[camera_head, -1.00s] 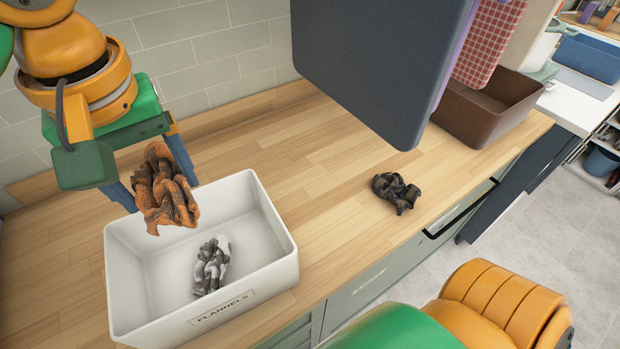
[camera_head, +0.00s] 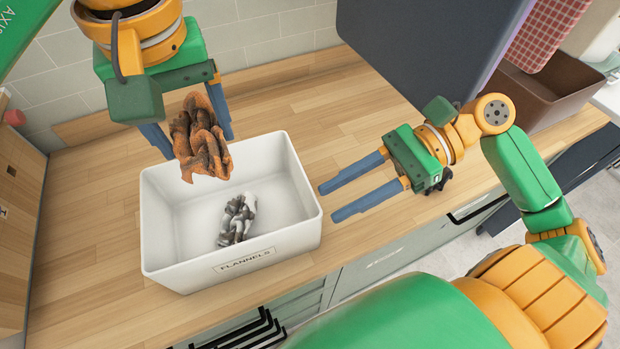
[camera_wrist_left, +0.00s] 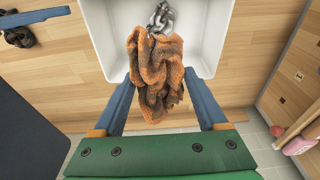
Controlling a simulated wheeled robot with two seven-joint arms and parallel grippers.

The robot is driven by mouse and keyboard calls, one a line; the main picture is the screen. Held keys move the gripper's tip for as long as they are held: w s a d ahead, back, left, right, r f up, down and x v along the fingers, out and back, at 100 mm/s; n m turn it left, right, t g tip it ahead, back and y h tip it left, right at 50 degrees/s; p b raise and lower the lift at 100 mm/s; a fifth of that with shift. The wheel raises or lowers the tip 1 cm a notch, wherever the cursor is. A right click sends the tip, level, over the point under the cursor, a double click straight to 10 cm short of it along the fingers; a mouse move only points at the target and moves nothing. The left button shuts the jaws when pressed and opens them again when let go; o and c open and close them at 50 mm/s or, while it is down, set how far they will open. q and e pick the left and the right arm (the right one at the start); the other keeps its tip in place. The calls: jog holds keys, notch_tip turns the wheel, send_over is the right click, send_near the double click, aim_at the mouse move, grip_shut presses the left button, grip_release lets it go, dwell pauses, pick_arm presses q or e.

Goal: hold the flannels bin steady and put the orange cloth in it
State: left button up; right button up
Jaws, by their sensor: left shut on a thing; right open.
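The white flannels bin (camera_head: 165,245) stands on the wooden counter, its "FLANNELS" label facing front. A crumpled grey and white cloth (camera_head: 237,218) lies inside on its floor. My left gripper (camera_head: 196,140) is shut on the crumpled orange cloth (camera_head: 203,150) and holds it above the bin's back part. In the left wrist view the orange cloth (camera_wrist_left: 155,75) hangs between the fingers and overlaps the bin (camera_wrist_left: 213,30). My right gripper (camera_head: 330,201) is open and empty, its two blue fingers pointing at the bin's right wall, with a gap between fingertips and wall visible.
A large dark panel (camera_head: 425,45) hangs above the counter, near my right arm. A brown bin (camera_head: 550,95) stands at the back right. Bare counter (camera_head: 90,245) lies left of the white bin.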

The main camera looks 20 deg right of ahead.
aim_at(270, 233)
jog(key=x, duration=1.2)
grip_shut()
dwell(1.0)
